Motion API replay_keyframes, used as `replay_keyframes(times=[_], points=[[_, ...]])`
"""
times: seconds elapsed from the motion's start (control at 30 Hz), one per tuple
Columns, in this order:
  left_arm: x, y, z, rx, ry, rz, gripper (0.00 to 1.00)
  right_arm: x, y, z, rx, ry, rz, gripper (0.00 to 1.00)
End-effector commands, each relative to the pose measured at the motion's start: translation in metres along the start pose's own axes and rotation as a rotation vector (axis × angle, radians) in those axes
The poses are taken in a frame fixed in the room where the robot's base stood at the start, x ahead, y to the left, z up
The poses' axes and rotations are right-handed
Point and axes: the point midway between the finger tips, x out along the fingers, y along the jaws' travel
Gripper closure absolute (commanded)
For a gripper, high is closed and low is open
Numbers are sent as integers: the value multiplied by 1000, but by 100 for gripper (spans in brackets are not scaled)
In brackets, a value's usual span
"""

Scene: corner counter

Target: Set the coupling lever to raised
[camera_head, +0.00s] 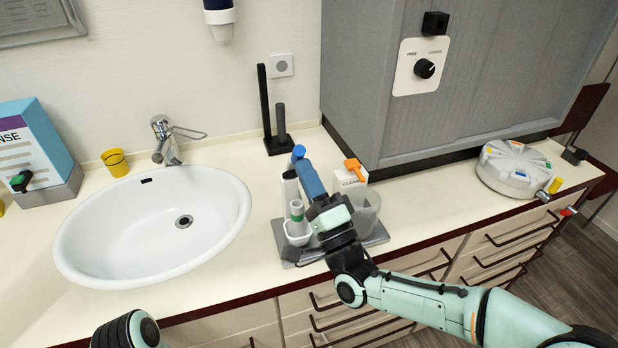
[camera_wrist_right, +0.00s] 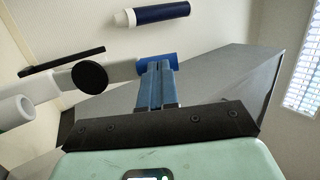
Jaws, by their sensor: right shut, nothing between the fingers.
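No part is readably labelled as the coupling lever, so I cannot tell which thing it is. A round white device (camera_head: 513,165) on the right counter carries a yellow handle (camera_head: 556,185) and a red-tipped one (camera_head: 567,211). A wall plate with a black knob (camera_head: 425,68) reads "FREE" on its left; its other word is too small. My right gripper (camera_head: 301,166) is shut and empty over the tray, its blue fingers close to a blue-topped white item (camera_head: 299,151). The blue top (camera_wrist_right: 155,63) appears just beyond the fingertips (camera_wrist_right: 155,68) in the right wrist view; contact is unclear. My left gripper is out of view.
The grey tray (camera_head: 287,262) holds white bottles and an orange-topped spray bottle (camera_head: 355,167). A black stand (camera_head: 266,110) rises behind it. The sink (camera_head: 100,235), yellow cup (camera_head: 115,162) and blue box (camera_head: 45,140) are left. Counter between tray and round device is clear.

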Motion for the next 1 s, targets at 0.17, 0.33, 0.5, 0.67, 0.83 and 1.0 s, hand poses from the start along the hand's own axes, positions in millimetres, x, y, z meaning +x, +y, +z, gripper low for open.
replay_keyframes(times=[0.17,0.33,0.5,0.67,0.83,1.0], points=[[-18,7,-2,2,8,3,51,24,-10,-4,22,-1,115,100],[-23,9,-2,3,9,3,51,42,-10,-8,47,0,232,100],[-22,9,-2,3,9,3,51,57,-5,-11,63,0,301,100],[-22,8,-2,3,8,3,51,67,-4,-13,62,0,300,100],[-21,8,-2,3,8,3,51,72,-3,-15,60,1,299,100],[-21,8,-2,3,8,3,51,73,-3,-15,60,1,299,100]])
